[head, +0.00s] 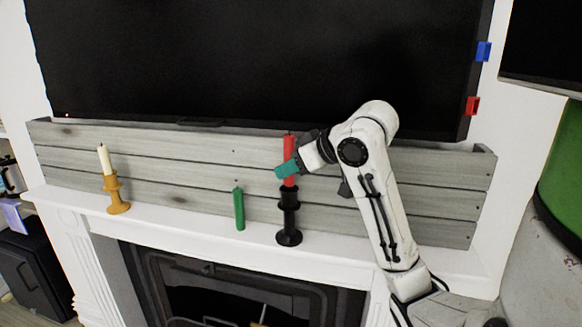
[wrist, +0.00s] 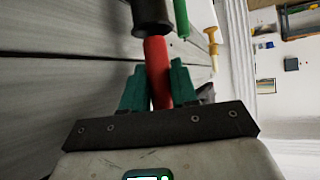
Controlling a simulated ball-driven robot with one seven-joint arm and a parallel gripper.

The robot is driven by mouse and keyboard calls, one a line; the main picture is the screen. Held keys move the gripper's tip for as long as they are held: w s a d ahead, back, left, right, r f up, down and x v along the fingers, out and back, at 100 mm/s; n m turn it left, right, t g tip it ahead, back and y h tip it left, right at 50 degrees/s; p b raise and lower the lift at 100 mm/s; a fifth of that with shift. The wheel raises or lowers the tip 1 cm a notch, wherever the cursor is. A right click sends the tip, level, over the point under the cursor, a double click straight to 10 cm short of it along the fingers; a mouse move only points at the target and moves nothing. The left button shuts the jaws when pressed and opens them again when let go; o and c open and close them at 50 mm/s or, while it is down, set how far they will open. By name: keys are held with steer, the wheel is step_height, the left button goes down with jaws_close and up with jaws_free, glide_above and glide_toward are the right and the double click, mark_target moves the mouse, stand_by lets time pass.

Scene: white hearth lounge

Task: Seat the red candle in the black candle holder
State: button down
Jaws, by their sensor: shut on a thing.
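The red candle (head: 288,147) stands upright directly above the black candle holder (head: 289,220) on the white mantel. My gripper (head: 287,170) comes in from the right, its teal fingers shut around the candle's lower half. In the wrist view the red candle (wrist: 157,58) runs between the teal fingers of my gripper (wrist: 158,78). Its end meets the cup of the black holder (wrist: 151,14) and looks in line with it. How deep the end sits inside the cup is hidden.
A green candle (head: 239,209) stands on the mantel (head: 170,226) just left of the black holder. A cream candle (head: 105,160) in an ochre holder (head: 117,196) stands further left. Grey planks (head: 200,165) and a dark screen (head: 250,60) are close behind.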

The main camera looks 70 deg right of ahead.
steer(key=shift+f+b, duration=0.8)
steer(key=shift+f, duration=0.4)
steer(key=c, duration=0.8)
jaws_free()
steer(key=shift+f, duration=0.1)
steer(key=v, duration=1.1)
steer(key=shift+a, duration=0.1)
